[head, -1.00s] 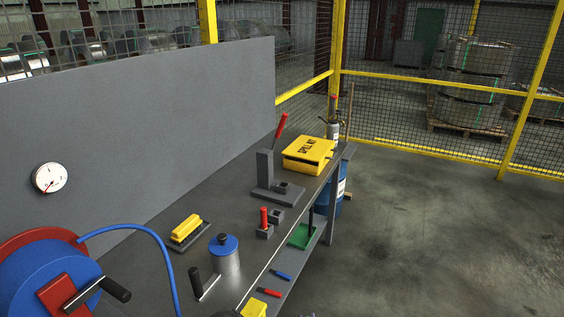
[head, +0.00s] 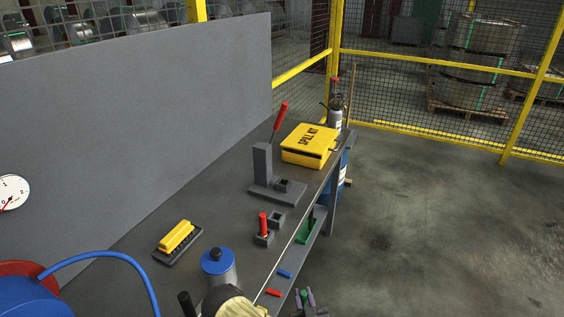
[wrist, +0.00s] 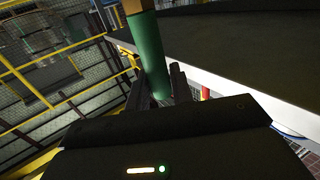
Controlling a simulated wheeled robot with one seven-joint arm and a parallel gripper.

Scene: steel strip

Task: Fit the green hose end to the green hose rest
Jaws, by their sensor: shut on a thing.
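The green hose end (wrist: 149,48) is a green cylinder with a brass-coloured part at the top of the wrist view. My gripper (wrist: 158,82) is shut on it, with dark fingers on either side. In the head view my gripper (head: 305,297) is at the bottom edge, off the bench's front side, with a bit of green between its fingers. A green piece with a dark upright bar (head: 306,230) sits below the bench top at its front edge. I cannot tell whether it is the green hose rest.
The bench (head: 215,210) carries a yellow spill kit case (head: 309,146), a grey stand with a red lever (head: 264,165), a yellow brush (head: 177,237) and a blue-lidded can (head: 219,262). A blue hose (head: 110,255) arcs at lower left. The floor (head: 420,220) at right is clear.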

